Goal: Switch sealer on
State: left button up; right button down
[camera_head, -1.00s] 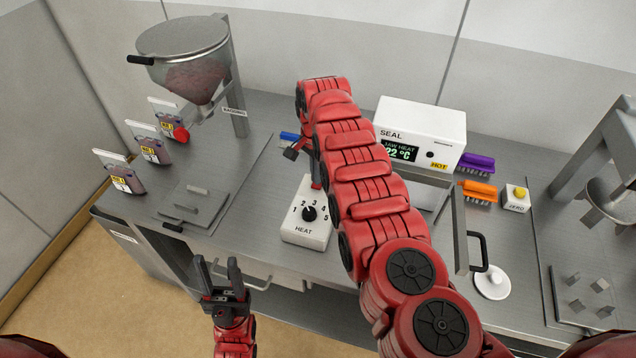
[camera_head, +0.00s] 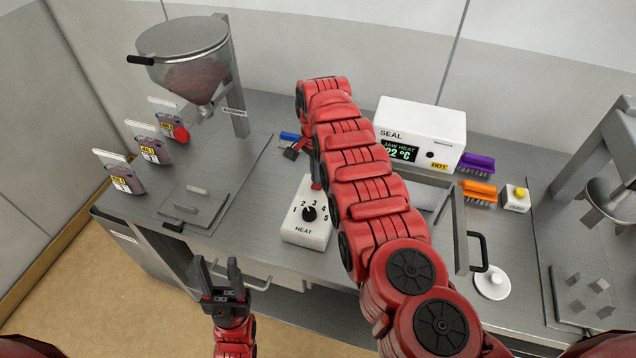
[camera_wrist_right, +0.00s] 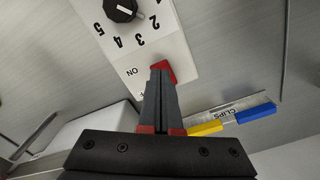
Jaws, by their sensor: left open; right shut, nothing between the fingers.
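The sealer is a white box marked SEAL (camera_head: 425,128), with a display (camera_head: 398,152) reading JAW HEAT 22 °C. In front of it lies a white HEAT control box (camera_head: 305,234) with a black dial (camera_head: 309,213). The right wrist view shows the dial (camera_wrist_right: 121,9) and a red switch (camera_wrist_right: 168,70) beside the word ON. My right gripper (camera_wrist_right: 161,72) is shut and empty, its fingertips at the red switch and partly covering it. I cannot tell whether they touch. In the head view my right arm hides the switch. My left gripper (camera_head: 217,264) is open and empty, before the counter's front edge.
A hopper (camera_head: 185,60) and several pouches (camera_head: 150,143) stand at the left. Purple (camera_head: 476,164) and orange (camera_head: 478,193) brushes and a ZERO button box (camera_head: 516,199) are at the right.

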aim_at(316, 186)
jog(key=shift+s+f+b, duration=0.1)
jog(key=shift+f+b, duration=0.9)
jog(key=shift+f, duration=0.15)
dwell(0.9)
jog(key=shift+r, duration=0.15)
jog(key=shift+w+r+p, duration=0.2)
jog(key=shift+r+p, duration=0.7)
notch_tip(316, 186, up, 2)
jog(key=shift+s+r+p, duration=0.15)
jog(key=shift+r+p, duration=0.05)
jog(key=shift+p, duration=0.5)
jog(key=shift+r+p, duration=0.45)
jog(key=shift+r, duration=0.8)
